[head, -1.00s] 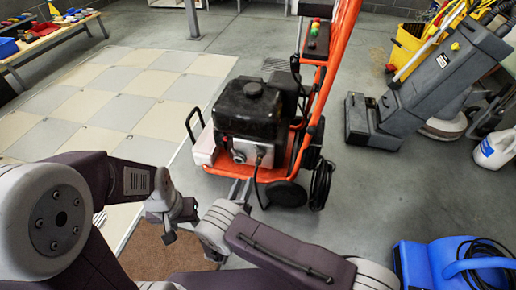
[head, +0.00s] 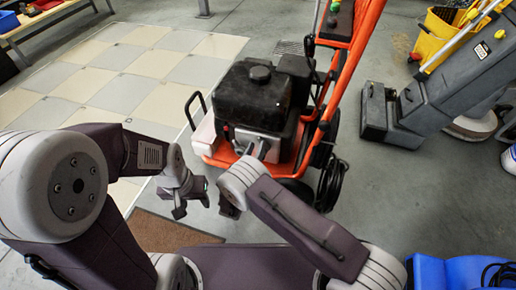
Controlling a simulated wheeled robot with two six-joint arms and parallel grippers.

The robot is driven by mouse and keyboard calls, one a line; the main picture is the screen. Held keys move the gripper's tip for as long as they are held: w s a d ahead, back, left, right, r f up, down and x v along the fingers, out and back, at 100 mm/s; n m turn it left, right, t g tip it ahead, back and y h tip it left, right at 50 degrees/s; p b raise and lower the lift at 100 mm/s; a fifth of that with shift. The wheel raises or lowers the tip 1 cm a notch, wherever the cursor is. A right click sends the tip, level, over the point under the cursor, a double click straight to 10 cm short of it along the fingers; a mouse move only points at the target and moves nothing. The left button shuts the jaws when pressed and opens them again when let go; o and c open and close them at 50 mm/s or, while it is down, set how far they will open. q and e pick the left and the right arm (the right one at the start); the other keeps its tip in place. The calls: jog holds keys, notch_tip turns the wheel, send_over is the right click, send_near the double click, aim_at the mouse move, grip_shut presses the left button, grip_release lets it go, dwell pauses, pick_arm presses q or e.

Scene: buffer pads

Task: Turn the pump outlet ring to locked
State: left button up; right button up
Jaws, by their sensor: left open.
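The pump (head: 262,95) is a black machine on an orange wheeled frame (head: 352,60), at the top middle of the head view. The outlet ring is hidden or too small to make out there, behind my right gripper and wrist. I cannot tell whether the right fingers touch or hold it. My left gripper (head: 192,205) is open and empty, over the floor to the left and in front of the pump.
A grey floor machine (head: 405,115) and a yellow bucket (head: 437,35) stand at the right. A blue device (head: 450,272) is at the lower right. A brown mat (head: 165,232) lies below my left gripper.

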jog(key=shift+b+x, duration=0.35)
jog(key=shift+x, duration=0.7)
grip_shut()
pick_arm(q)
jog(key=shift+f, duration=0.65)
